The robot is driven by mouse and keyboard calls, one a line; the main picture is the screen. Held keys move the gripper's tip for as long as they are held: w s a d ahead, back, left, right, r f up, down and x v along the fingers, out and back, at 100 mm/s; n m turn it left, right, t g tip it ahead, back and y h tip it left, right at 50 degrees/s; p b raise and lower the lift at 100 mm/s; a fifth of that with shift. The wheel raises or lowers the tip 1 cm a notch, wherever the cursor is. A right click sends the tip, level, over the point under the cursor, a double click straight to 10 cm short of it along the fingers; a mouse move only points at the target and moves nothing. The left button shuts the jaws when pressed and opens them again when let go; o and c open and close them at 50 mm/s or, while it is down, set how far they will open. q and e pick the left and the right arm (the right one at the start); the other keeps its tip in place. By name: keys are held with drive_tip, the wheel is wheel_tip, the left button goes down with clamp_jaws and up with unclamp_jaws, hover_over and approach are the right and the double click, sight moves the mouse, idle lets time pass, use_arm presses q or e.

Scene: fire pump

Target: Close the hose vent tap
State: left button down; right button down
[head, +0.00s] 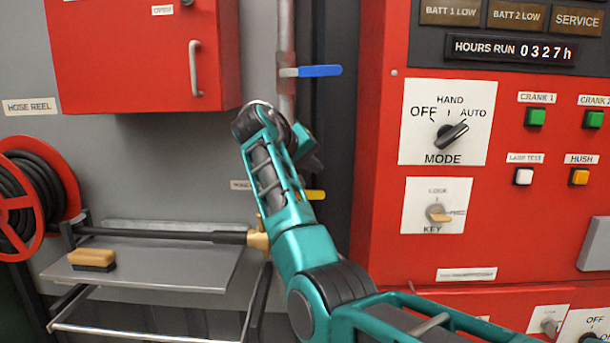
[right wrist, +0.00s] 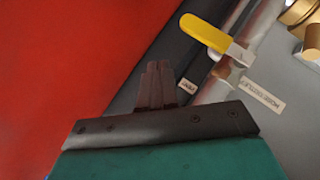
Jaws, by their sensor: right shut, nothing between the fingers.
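The tap with the yellow lever (head: 315,194) is on the vertical pipe, mostly hidden behind my right arm in the head view. In the right wrist view the yellow lever (right wrist: 207,34) sticks out across the pipe (right wrist: 216,91), and a small vent label (right wrist: 189,87) is near it. My right gripper (head: 312,163) is in front of the pipe, above the yellow lever in the head view. In the right wrist view its fingers (right wrist: 157,84) are shut and empty, apart from the lever. My left gripper is not in view.
A blue-handled tap (head: 320,71) is higher on the same pipe. The red control panel (head: 374,200) stands close on the right, and a red cabinet (head: 140,60) is upper left.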

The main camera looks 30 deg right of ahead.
drive_tip(key=s+a+r, duration=0.3)
drive_tip(key=s+r, duration=0.2)
drive_tip(key=r, duration=0.1)
drive_tip(key=shift+s+a+r+b, duration=0.2)
drive_tip(key=shift+s+r+b, duration=0.05)
drive_tip(key=shift+s+b, duration=0.1)
drive_tip(key=w+f+n+t+y, duration=0.2)
drive_tip(key=w+f+n+t, duration=0.1)
drive_tip(key=f, duration=1.7)
drive_tip(key=s+a+f+n+t+y, duration=0.1)
drive_tip(key=s+a+f+n+y, duration=0.15)
drive_tip(key=f, duration=0.55)
drive_tip(key=s+a+f+n+t+y, duration=0.1)
drive_tip(key=s+a+f, duration=0.15)
drive_tip(key=f, duration=0.65)
drive_tip(key=s+a+f+y, duration=0.2)
drive_tip(key=s+a+f, duration=0.1)
drive_tip(key=s, duration=0.5)
drive_tip(key=s+a+f+m+y, duration=0.1)
drive_tip(key=s+a+f+y, duration=0.2)
drive_tip(key=s+f, duration=0.3)
drive_tip(key=s+a+f+t+y, duration=0.1)
drive_tip(key=s+a+f, duration=0.3)
drive_tip(key=s, duration=0.8)
drive_tip(key=shift+s+f+y, duration=0.15)
drive_tip(key=shift+f+y, duration=0.35)
drive_tip(key=shift+y, duration=0.35)
